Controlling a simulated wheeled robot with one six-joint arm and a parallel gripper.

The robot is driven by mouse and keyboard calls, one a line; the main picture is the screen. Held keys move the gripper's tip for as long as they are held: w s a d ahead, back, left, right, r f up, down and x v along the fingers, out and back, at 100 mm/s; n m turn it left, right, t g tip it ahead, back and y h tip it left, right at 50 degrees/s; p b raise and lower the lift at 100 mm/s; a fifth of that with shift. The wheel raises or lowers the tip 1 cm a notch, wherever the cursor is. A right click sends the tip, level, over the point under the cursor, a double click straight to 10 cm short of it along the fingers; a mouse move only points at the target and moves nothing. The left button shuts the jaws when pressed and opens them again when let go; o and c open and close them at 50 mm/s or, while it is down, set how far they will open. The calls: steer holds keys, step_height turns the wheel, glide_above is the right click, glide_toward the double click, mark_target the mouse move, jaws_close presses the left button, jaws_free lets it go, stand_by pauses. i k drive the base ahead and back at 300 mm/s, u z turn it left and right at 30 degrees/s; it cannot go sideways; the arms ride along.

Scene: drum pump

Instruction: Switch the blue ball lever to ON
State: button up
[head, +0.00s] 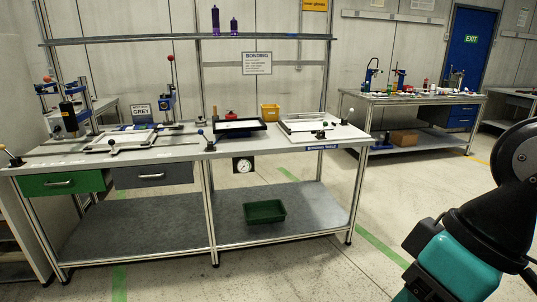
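A lever with a small dark ball (201,132), which looks blue, stands at the front edge of the bonding table, near the middle. Its ball is up and tilted a little left of its base (210,147). Any ON or OFF marking there is too small to read. Another dark ball lever (111,142) is farther left on the tabletop; its exact colour is hard to tell. Part of my teal and black arm fills the lower right, well apart from the table. My gripper's fingers are not in view.
The bonding table (270,151) also carries an orange-ball lever (3,147), a white-ball lever (350,112), presses, a black tray (239,128) and a yellow bin (270,112). A green bin (264,211) sits on its lower shelf. The floor before it is clear.

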mark_target(200, 132)
steer(key=u, duration=0.2)
steer(key=i, duration=2.35)
steer(key=u, duration=0.25)
